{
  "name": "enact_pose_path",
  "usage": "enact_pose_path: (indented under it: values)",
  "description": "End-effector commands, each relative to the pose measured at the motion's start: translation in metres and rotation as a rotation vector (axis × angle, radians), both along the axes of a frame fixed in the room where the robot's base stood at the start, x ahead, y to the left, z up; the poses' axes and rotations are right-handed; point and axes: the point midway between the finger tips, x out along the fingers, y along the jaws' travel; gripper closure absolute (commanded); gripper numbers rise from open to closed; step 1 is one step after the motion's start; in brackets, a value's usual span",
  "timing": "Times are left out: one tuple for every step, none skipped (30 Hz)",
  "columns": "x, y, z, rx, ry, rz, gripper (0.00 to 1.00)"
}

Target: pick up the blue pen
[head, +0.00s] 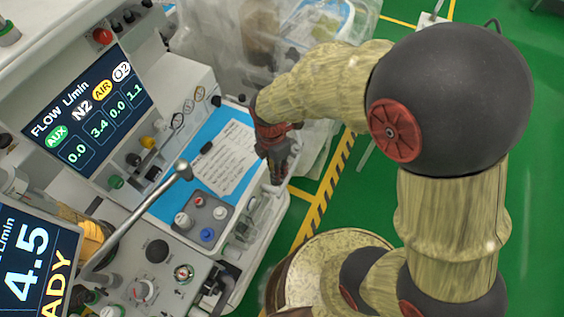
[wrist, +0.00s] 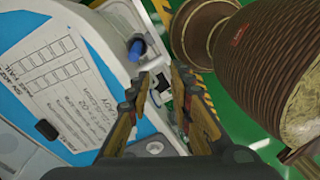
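A short, blue, pen-like piece (wrist: 137,49) shows in the wrist view, at a pale recess near the cart's edge. I take it to be the blue pen; only part of it shows. It lies beyond my fingertips and a little left of the gap, apart from them. I cannot make the pen out in the head view. In the head view my gripper (head: 278,178) points down over the cart's right edge, beside the paper sheet.
A printed sheet (head: 228,158) lies on a blue surface with a small black object (head: 207,147) on it. A grey block with knobs (head: 201,217) and clear containers (head: 250,218) stand nearby. A metal lever (head: 135,222) crosses the cart.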

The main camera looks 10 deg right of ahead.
Motion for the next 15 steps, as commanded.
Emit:
enact_pose_path:
  values:
    - [0.007,0.002,-0.002,0.011,-0.01,0.109,0.79]
    - [0.011,0.003,-0.001,0.017,-0.019,0.178,0.79]
    - [0.016,0.005,0.0,0.024,-0.029,0.267,0.79]
    - [0.019,0.006,0.001,0.03,-0.037,0.33,0.79]
    - [0.023,0.007,0.003,0.033,-0.044,0.389,0.79]
    - [0.025,0.008,0.003,0.036,-0.05,0.461,0.79]
    - [0.025,0.008,0.003,0.039,-0.052,0.51,0.79]
    - [0.026,0.008,0.003,0.04,-0.054,0.553,0.79]
    - [0.026,0.008,0.003,0.042,-0.055,0.604,0.79]
    - [0.027,0.008,0.003,0.042,-0.056,0.635,0.79]
    - [0.027,0.009,0.003,0.044,-0.057,0.662,0.79]
    - [0.027,0.009,0.003,0.045,-0.056,0.69,0.79]
    - [0.027,0.008,0.003,0.046,-0.056,0.705,0.79]
    - [0.027,0.008,0.002,0.045,-0.055,0.717,0.79]
    - [0.027,0.008,-0.001,0.046,-0.055,0.725,0.79]
